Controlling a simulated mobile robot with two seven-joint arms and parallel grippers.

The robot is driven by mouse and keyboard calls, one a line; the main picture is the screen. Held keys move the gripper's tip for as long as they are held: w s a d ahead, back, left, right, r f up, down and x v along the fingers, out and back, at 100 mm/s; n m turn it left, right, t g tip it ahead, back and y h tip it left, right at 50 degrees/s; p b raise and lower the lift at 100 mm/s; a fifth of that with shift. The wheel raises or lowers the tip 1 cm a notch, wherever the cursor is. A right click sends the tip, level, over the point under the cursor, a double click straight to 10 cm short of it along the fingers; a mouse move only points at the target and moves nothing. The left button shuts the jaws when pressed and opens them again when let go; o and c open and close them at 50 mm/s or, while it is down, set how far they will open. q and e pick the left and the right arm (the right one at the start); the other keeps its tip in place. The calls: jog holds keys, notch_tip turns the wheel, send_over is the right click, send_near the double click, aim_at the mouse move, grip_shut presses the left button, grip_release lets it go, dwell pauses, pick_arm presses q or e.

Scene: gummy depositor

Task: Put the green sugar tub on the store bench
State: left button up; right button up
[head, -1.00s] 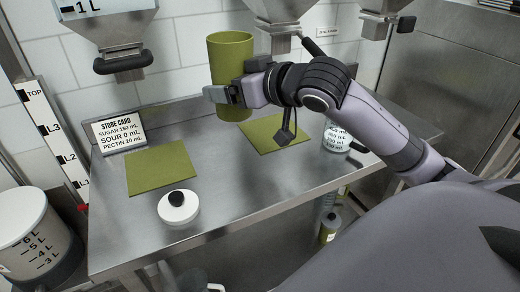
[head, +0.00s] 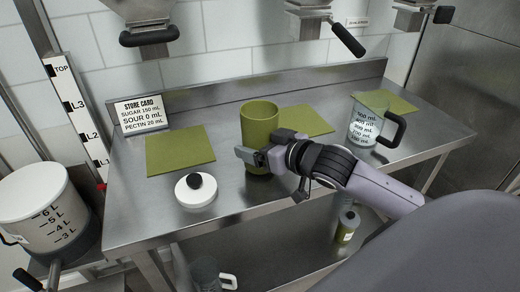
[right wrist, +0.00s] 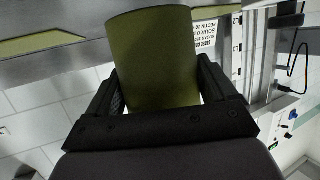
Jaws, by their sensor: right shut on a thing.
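The green sugar tub (head: 259,125) is an upright, open-topped olive cylinder at the middle of the steel store bench (head: 240,196). Its base appears at or very near the bench top, in front of the middle green mat; I cannot tell whether it touches. My right gripper (head: 258,157) is shut on the lower part of the tub, coming from the right. In the right wrist view the tub (right wrist: 155,55) sits between both fingers. My left gripper is not in view.
A white lid with a black knob (head: 196,191) lies left of the tub. Green mats lie left (head: 180,150), middle (head: 306,120) and right (head: 398,102). A measuring jug (head: 368,122) stands at the right. The store card (head: 141,115) stands at the back left. Dispenser nozzles (head: 150,35) hang above.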

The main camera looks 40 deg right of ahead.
jog(key=shift+f, duration=0.5)
jog(key=shift+f, duration=0.15)
jog(key=o, duration=1.3)
jog(key=v, duration=0.9)
jog(key=shift+s+r, duration=0.25)
jog(key=shift+s, duration=0.1)
jog(key=shift+p+v, duration=0.6)
jog(key=shift+v, duration=0.55)
